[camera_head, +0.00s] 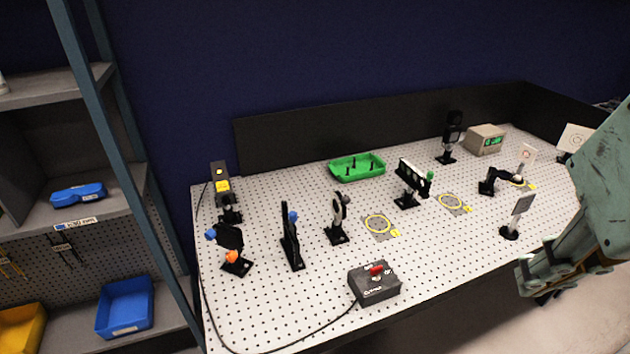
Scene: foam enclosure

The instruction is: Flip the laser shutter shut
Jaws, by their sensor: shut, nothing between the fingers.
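The laser (220,182), a dark box with a yellow label, stands on a post at the left rear of the perforated table. In front of it is what looks like the laser shutter (230,238), a black plate on a black base with a blue knob (211,234) at its upper left and an orange knob (232,257) low down. I cannot tell from here whether the plate blocks the beam. My gripper (540,294) is at the far right, beyond the table's front edge, shut and empty, far from the shutter.
A black control box (374,288) with a red switch sits at the front edge, its cable looping left. A shelf (75,215) borders the left side.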

